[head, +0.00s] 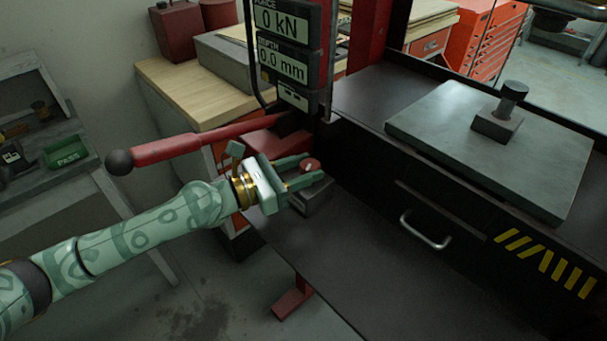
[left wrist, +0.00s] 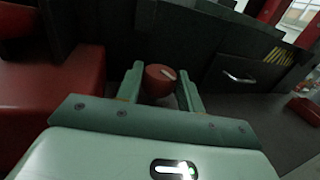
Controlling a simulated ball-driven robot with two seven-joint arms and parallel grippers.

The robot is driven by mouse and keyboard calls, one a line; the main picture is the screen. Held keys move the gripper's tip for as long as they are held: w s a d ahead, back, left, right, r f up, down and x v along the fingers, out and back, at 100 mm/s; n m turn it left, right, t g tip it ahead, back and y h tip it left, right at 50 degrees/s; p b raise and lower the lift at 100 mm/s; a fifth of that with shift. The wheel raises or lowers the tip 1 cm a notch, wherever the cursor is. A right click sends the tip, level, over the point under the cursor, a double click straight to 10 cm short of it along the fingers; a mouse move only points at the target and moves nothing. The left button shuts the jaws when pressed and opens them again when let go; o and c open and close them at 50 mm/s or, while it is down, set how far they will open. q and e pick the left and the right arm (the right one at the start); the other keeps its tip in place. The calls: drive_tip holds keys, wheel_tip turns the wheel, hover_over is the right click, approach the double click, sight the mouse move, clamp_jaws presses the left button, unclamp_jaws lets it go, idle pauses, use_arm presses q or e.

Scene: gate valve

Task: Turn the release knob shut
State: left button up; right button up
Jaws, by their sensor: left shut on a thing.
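The release knob (head: 309,165) is a small round red knob with a pale mark on its face. It sits low on the press, on a grey block (head: 314,196) beside the black frame. My left gripper (head: 306,169) reaches it from the left and is shut on it, one finger on each side. In the left wrist view the knob (left wrist: 160,80) shows between the two green fingers (left wrist: 162,88). The pale mark is tilted, lower at its right end. My right gripper is in neither view.
A red lever with a black ball end (head: 119,162) stretches left above my left arm. A display panel (head: 283,45) reads 0 kN and 0.0 mm. The black press bed (head: 370,90) carries a grey plate (head: 540,165). A drawer handle (head: 425,230) is to the right.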

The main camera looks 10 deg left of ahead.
use_arm(q)
drive_tip(key=shift+r, duration=0.1)
idle(0.3)
drive_tip(key=o, duration=1)
drive_tip(key=shift+a, duration=0.1)
drive_tip(key=shift+s+a+f, duration=0.2)
drive_tip(key=shift+a, duration=0.05)
drive_tip(key=b+v, duration=0.4)
drive_tip(key=v, duration=0.5)
drive_tip(key=shift+s+a+f, duration=0.1)
drive_tip(key=shift+s+a, duration=0.55)
drive_tip(key=shift+a, duration=0.05)
drive_tip(key=shift+s+a+r, duration=0.1)
drive_tip(key=shift+a+r, duration=0.05)
drive_tip(key=shift+r, duration=0.1)
drive_tip(key=shift+r, duration=0.1)
drive_tip(key=shift+c, duration=0.2)
